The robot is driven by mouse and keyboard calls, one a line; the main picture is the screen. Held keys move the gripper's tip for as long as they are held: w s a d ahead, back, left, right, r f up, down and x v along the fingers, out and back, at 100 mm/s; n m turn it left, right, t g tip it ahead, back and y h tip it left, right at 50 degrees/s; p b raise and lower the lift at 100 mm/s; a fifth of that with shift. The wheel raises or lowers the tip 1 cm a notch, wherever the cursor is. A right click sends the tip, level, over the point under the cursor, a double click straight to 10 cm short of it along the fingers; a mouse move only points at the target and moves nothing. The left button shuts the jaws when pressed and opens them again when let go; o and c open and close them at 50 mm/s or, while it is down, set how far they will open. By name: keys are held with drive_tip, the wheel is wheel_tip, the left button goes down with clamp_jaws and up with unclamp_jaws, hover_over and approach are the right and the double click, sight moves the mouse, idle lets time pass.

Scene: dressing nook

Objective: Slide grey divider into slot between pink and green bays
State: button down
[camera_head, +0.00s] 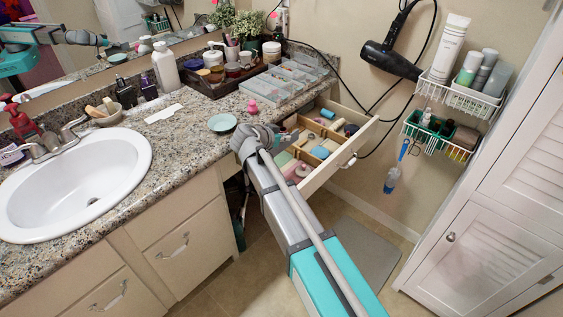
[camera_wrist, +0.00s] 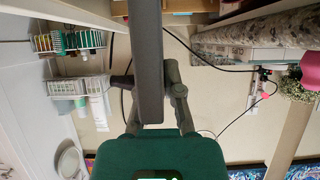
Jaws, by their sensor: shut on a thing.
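My gripper (camera_head: 262,137) is at the near left edge of the open drawer (camera_head: 345,152), above its front-left bays. In the wrist view my gripper (camera_wrist: 160,95) is shut on the grey divider (camera_wrist: 147,55), a long flat bar seen nearly edge-on that runs up out of the picture. In the head view the divider is hard to tell from the grey gripper. A green bay (camera_head: 284,158) and a pink bay (camera_head: 297,170) show beside my arm, partly hidden by it. The slot between them is not clearly visible.
Other drawer bays hold several small items, among them a blue block (camera_head: 320,152). A pale green dish (camera_head: 222,122) and a pink bottle (camera_head: 252,107) stand on the counter near the gripper. A clear organiser (camera_head: 290,82) stands behind. A hair dryer (camera_head: 388,60) hangs on the wall.

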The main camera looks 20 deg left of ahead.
sight(284, 149)
drive_tip(key=shift+f+b, duration=2.45)
drive_tip(key=shift+f, duration=0.2)
drive_tip(key=shift+f+b, duration=1.9)
drive_tip(key=c, duration=0.9)
unclamp_jaws()
drive_tip(key=shift+f, duration=0.1)
drive_tip(key=shift+o, duration=0.5)
drive_tip(key=shift+s+r, duration=0.1)
drive_tip(key=shift+r, duration=0.1)
